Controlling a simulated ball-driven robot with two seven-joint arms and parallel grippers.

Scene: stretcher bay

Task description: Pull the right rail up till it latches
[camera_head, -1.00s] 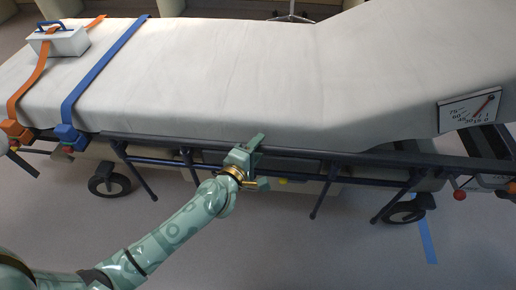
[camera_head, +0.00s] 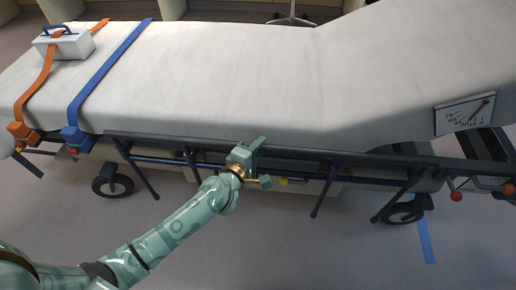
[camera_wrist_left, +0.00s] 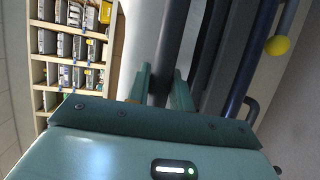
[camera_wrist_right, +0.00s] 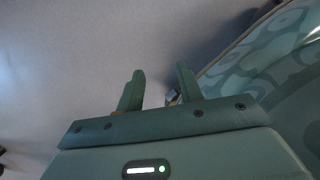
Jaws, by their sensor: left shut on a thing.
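The right rail (camera_head: 330,155) runs along the near side of the stretcher, a dark top bar on slanted blue posts. My left gripper (camera_head: 256,146) is at the rail's top bar, near its middle. In the left wrist view my left gripper (camera_wrist_left: 166,82) has its two fingers on either side of the dark rail bar (camera_wrist_left: 163,60), shut on it. A yellow knob (camera_head: 284,182) sits below the bar, and it also shows in the left wrist view (camera_wrist_left: 277,45). My right gripper (camera_wrist_right: 158,88) is open and empty in the right wrist view, over bare floor.
The white mattress (camera_head: 230,80) carries an orange strap (camera_head: 37,83), a blue strap (camera_head: 105,73) and a white case (camera_head: 63,45). An angle gauge (camera_head: 465,114) and a red knob (camera_head: 456,196) are at the right. Wheels (camera_head: 112,184) stand below. The near floor is clear.

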